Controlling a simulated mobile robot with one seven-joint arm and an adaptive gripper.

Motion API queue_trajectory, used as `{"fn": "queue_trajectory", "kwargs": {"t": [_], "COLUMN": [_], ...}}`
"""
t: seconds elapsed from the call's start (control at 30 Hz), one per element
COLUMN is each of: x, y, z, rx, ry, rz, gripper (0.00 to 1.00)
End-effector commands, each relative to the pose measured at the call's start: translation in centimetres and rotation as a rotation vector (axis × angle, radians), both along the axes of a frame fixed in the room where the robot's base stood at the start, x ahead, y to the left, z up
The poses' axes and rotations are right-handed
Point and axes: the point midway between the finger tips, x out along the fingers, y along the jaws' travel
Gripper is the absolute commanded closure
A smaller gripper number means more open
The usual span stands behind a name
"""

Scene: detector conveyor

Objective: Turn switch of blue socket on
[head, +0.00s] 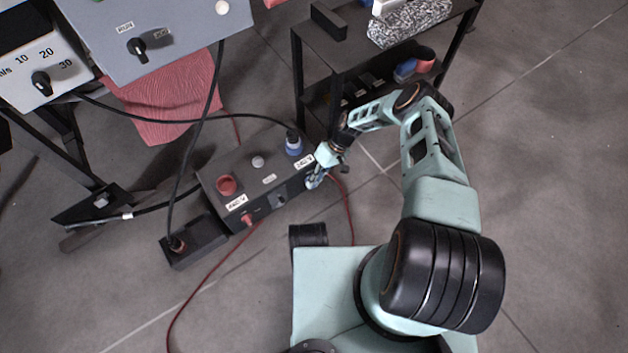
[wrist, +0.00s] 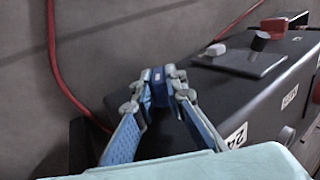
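The dark socket box (head: 218,187) stands on the floor left of my gripper. It carries a blue socket (head: 294,146), with a cable plugged in, near its right end. My gripper (head: 314,180) is at the right end of the box's front side, below the blue socket. In the wrist view my gripper (wrist: 157,90) has both fingertips closed in around a small dark blue block (wrist: 157,78), which looks like the blue socket's switch. The fingertips appear to touch it on both sides and hide much of it. Its setting cannot be read.
A red socket (head: 227,185) is at the box's left end, with a red switch (head: 248,219) below it. Red cables run along the floor beside the box. A black shelf (head: 318,60) stands behind the arm. A black plug block (head: 195,243) lies at front left.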

Motion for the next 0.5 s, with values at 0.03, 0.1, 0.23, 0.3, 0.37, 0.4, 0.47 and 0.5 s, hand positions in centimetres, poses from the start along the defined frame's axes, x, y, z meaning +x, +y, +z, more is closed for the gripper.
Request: {"fn": "queue_trajectory", "kwargs": {"t": [0.03,0.1,0.23,0.3,0.37,0.4,0.47,0.5], "x": [-0.2,-0.17,-0.12,-0.09,-0.09,-0.07,-0.04,-0.01], "y": [-0.02,-0.01,0.0,0.0,0.0,0.0,0.01,0.0], "z": [-0.01,-0.01,-0.01,-0.01,-0.01,0.01,0.11,0.26], "rx": [-0.001,0.0,-0.001,0.0,-0.001,-0.001,0.0,0.0], "ry": [0.005,0.004,0.003,0.002,0.001,0.001,0.001,0.0], "rz": [0.003,0.002,0.002,0.001,0.001,0.001,0.001,0.001], "gripper": [0.84,0.77,0.71,0.71,0.71,0.71,0.71,0.71]}}
